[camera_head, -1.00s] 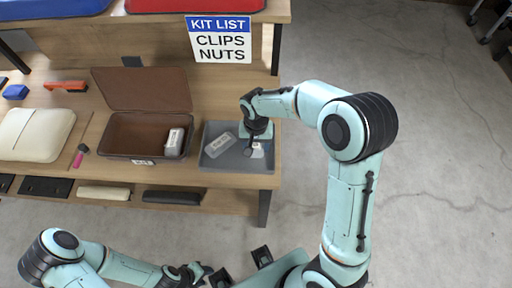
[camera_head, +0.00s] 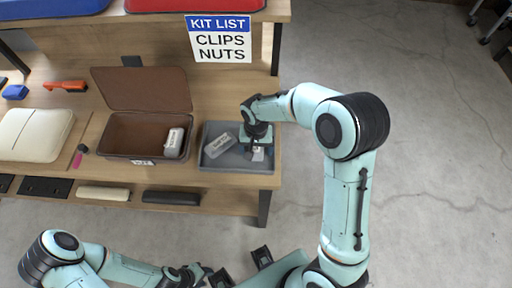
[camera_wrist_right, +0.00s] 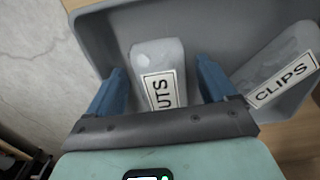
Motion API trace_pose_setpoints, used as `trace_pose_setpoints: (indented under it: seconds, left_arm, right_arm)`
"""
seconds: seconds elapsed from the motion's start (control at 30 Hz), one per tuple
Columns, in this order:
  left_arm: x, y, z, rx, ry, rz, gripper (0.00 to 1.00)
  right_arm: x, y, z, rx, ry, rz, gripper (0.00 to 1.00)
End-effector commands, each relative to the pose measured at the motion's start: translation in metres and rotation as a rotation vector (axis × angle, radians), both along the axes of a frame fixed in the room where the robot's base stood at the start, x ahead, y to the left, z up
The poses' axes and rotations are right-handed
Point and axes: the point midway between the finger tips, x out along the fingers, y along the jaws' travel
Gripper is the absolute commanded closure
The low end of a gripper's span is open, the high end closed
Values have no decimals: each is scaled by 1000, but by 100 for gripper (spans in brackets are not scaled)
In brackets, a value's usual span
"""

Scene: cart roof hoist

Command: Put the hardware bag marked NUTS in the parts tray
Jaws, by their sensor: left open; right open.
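The grey parts tray (camera_head: 233,166) stands at the right end of the bench. The hardware bag marked NUTS (camera_wrist_right: 158,70), a pale bag whose label reads "UTS" in the right wrist view, lies in the tray. The bag marked CLIPS (camera_wrist_right: 283,72) lies beside it; it also shows in the head view (camera_head: 219,145). My right gripper (camera_wrist_right: 162,88) is open, with its blue fingers apart on either side of the NUTS bag. In the head view my right gripper (camera_head: 257,148) hides most of that bag. My left gripper (camera_head: 197,273) is open and empty, low in front of the bench.
An open brown case (camera_head: 122,146) stands left of the tray with another pale labelled bag (camera_head: 174,142) in it. A KIT LIST sign (camera_head: 220,39) reads CLIPS, NUTS. A cream cushion (camera_head: 35,134) lies at left.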

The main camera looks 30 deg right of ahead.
Motion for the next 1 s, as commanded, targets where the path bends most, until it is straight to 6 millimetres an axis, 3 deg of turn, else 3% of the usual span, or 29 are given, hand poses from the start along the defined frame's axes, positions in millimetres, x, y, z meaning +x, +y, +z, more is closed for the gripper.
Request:
trace_pose_setpoints:
  seconds: [0.6, 1.0]
  left_arm:
    - [8, 0, 14, 0, -9, 0, 57]
    - [9, 0, 15, 0, -10, 0, 57]
  right_arm:
    - [1, 0, 111, 1, -4, 0, 15]
    - [0, 0, 122, 0, 0, 1, 15]
